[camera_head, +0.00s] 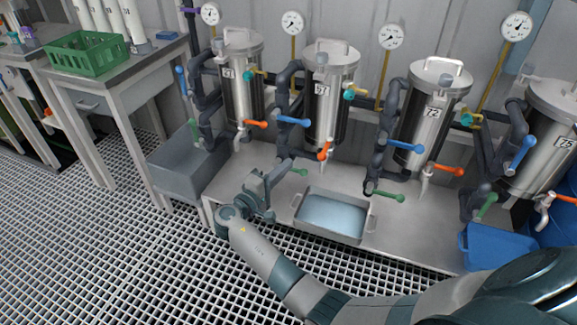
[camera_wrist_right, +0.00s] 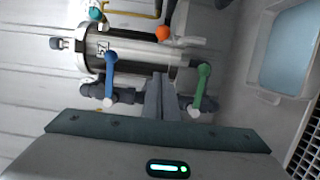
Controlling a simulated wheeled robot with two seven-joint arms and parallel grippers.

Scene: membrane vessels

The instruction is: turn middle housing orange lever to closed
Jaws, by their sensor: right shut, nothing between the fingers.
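The steel housing (camera_head: 325,105) nearest my right gripper is second from the left of the housings in the head view. Its orange lever (camera_head: 325,151) sits at the low outlet and is steeply tilted, unlike the nearly level orange levers on its neighbours. In the wrist view the orange lever (camera_wrist_right: 163,33) shows nearly end-on, beyond the fingers. My right gripper (camera_head: 286,166) is shut and empty, left of and below the orange lever and apart from it. Its fingers (camera_wrist_right: 160,85) point towards the housing, between a blue lever and a green lever. My left gripper is not in view.
The blue lever (camera_wrist_right: 110,72) and green lever (camera_wrist_right: 203,85) flank the fingers. A grey tray (camera_head: 300,208) of liquid stands on the bench right of the gripper. A grey bin (camera_head: 175,175) is at left, a blue bin (camera_head: 490,248) at right. Pipes run beside each housing.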

